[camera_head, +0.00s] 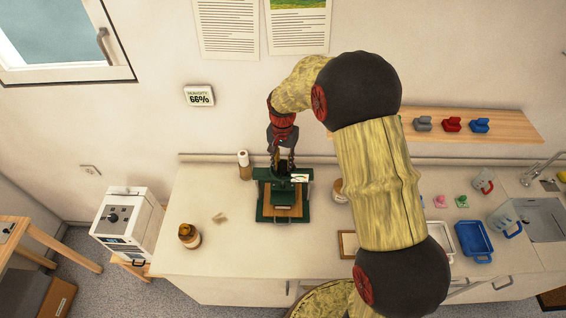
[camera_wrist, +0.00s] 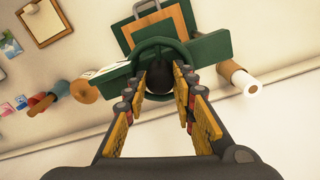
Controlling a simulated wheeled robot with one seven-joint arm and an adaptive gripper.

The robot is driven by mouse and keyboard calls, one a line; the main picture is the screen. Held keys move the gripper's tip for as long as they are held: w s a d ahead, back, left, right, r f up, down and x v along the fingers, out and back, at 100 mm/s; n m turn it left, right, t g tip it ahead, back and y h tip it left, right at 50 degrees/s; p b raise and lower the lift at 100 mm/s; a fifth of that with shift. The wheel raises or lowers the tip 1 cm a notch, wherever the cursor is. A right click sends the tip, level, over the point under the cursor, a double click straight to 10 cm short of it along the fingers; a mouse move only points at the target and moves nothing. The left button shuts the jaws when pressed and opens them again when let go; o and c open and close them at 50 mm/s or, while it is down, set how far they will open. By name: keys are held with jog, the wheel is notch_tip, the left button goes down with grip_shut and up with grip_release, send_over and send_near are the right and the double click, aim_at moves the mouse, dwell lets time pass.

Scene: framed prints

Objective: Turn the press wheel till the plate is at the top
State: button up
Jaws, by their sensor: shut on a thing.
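The green press (camera_head: 265,207) stands on the counter by the wall, with a wooden board (camera_head: 287,211) and a handle at its front. My gripper (camera_head: 283,162) points down on the press from above and hides much of its top. A curved green part of the press (camera_wrist: 160,44) shows beyond the fingertips. The plate's height cannot be made out. A white card (camera_head: 299,178) with coloured marks sits at the press's right side.
A blue tray (camera_head: 474,240) and the sink (camera_head: 540,222) are further right. The counter's front left is mostly clear.

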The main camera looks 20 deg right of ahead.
aim_at(283, 164)
jog(key=shift+n, duration=0.3)
jog(key=shift+c, duration=0.6)
jog(key=n, duration=0.2)
jog(key=shift+n+b, duration=0.3)
jog(key=shift+n, duration=2.2)
jog(key=o, duration=0.9)
jog(key=shift+r, duration=0.1)
notch_tip(283, 164, up, 12)
jog(key=shift+a+f, duration=0.1)
